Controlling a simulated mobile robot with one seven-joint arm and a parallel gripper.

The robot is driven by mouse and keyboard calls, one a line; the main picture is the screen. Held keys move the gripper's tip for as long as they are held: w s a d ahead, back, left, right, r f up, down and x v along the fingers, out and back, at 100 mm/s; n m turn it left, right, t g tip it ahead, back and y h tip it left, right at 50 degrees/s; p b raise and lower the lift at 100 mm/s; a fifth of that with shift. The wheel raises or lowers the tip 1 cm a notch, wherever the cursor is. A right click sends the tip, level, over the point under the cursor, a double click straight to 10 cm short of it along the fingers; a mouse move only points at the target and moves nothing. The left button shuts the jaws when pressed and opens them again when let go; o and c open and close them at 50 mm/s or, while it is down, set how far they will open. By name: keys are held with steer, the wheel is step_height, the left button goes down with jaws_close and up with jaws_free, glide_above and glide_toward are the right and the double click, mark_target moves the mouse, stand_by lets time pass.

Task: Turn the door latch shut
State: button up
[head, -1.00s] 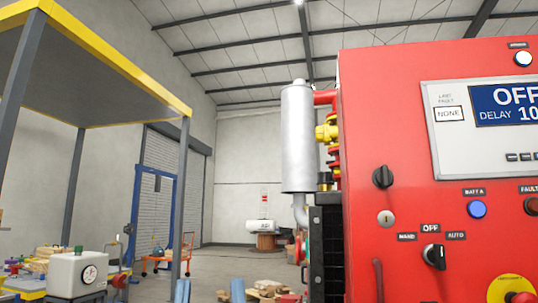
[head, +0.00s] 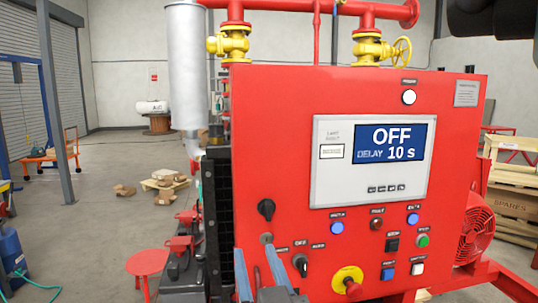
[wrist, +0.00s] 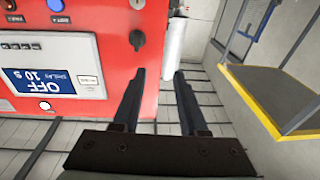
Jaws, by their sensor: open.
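The door latch (head: 266,209) is a small black turn handle near the left edge of the red panel door (head: 350,85). In the wrist view, which is turned over, the latch (wrist: 137,40) shows near the edge of the red door. My gripper (head: 257,255) is open and empty, its two blue-grey fingers pointing up just below the latch in the head view. In the wrist view my gripper (wrist: 159,74) has its fingertips apart, with the latch beyond and slightly left of the gap. I see no contact. The latch's exact angle is hard to read.
A round keyhole (head: 266,238) sits below the latch, partly near my fingers. A black selector switch (head: 300,263) is close to my right finger. A red emergency button (head: 352,287) is lower right. A silver cylinder (head: 187,70) stands left of the door.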

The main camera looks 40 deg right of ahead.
mark_target(269, 205)
steer(key=s+d+r+m+g+p, duration=0.1)
steer(key=s+d+r+g+p, duration=0.1)
steer(key=d+p, duration=0.25)
steer(key=p+x, duration=0.1)
steer(key=x, duration=0.3)
steer(key=p+x, duration=0.2)
steer(key=x, duration=0.2)
steer(key=p+x, duration=0.1)
steer(key=x, duration=0.3)
steer(key=shift+w+a+r, duration=0.2)
steer(key=shift+w+r, duration=0.15)
steer(key=shift+w, duration=0.15)
jaws_close()
